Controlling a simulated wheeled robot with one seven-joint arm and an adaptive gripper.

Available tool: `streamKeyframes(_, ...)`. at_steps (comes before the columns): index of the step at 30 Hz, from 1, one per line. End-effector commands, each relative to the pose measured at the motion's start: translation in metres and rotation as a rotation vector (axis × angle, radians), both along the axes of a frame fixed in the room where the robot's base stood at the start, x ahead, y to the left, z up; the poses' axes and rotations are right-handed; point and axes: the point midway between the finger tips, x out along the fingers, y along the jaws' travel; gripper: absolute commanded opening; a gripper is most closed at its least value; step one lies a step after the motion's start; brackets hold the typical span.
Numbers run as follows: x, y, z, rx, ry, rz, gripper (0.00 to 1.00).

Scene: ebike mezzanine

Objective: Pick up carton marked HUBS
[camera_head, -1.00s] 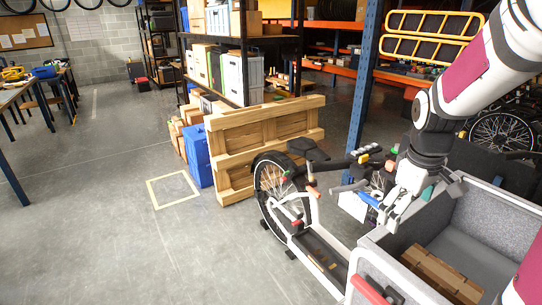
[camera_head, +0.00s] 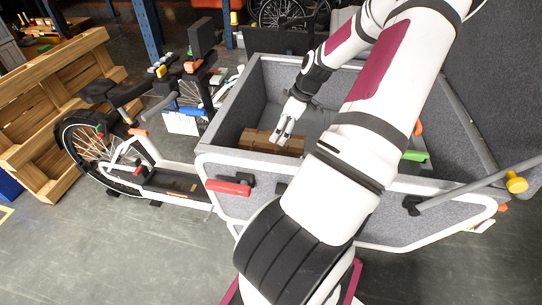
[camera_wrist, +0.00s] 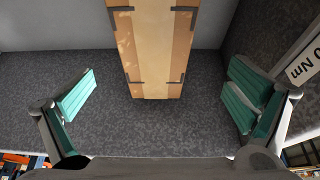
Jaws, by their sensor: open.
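A brown carton (camera_head: 270,141) lies on the floor of a grey felt-lined cargo box (camera_head: 228,112). No HUBS marking can be read on it. In the wrist view the carton (camera_wrist: 160,50) shows a pale tape band along its middle and dark corner marks. My gripper (camera_head: 284,135) is inside the cargo box, above or beside the carton in the head view. In the wrist view its teal finger pads (camera_wrist: 160,100) are wide apart, with the carton's near end in the upper middle between them. The fingers are empty, and contact cannot be told.
The cargo box walls stand close around my gripper. A white label reading "0 Nm" (camera_wrist: 305,60) is at the right of the wrist view. A green item (camera_head: 414,156) shows behind my arm. A bike (camera_head: 130,160) and wooden pallet (camera_head: 50,100) stand left.

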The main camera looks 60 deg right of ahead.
Motion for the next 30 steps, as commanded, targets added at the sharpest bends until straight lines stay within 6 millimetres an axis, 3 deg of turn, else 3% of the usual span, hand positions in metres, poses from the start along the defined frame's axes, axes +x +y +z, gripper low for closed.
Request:
streamKeyframes(3,0.011,0.004,-0.025,0.005,0.000,0.004,0.98)
streamKeyframes(9,0.022,0.007,-0.052,0.003,0.001,0.001,0.98)
streamKeyframes(17,0.026,0.007,-0.064,0.001,0.001,0.001,0.98)
streamKeyframes(27,0.042,0.005,-0.105,0.003,0.002,0.002,0.98)
streamKeyframes(30,0.043,0.005,-0.109,0.001,0.002,0.001,0.98)
